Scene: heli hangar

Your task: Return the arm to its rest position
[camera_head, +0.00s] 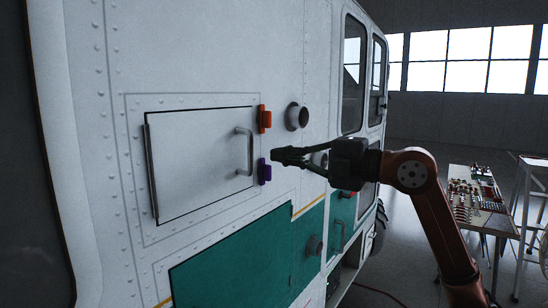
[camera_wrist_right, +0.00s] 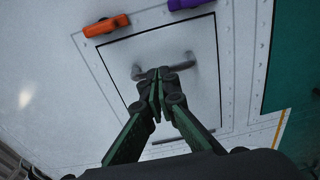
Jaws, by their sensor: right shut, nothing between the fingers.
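My right arm (camera_head: 436,215) comes in from the lower right in the head view. Its gripper (camera_head: 274,155) is shut and empty, pointing left toward the helicopter's side. In the right wrist view the gripper's fingertips (camera_wrist_right: 156,74) are together, in front of the panel handle. The white hatch panel (camera_head: 195,165) is flush in its frame and looks closed, with a grey handle (camera_head: 250,150) on its right side. An orange latch (camera_head: 264,119) and a purple latch (camera_head: 264,171) sit at its right edge. My left gripper is not in view.
The helicopter's white side (camera_head: 220,50) fills the left and middle. A round grey knob (camera_head: 297,116) sticks out near my gripper. A teal panel (camera_head: 235,255) lies below. A table with tools (camera_head: 478,197) stands at the right, with a white stand (camera_head: 530,190) beside it.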

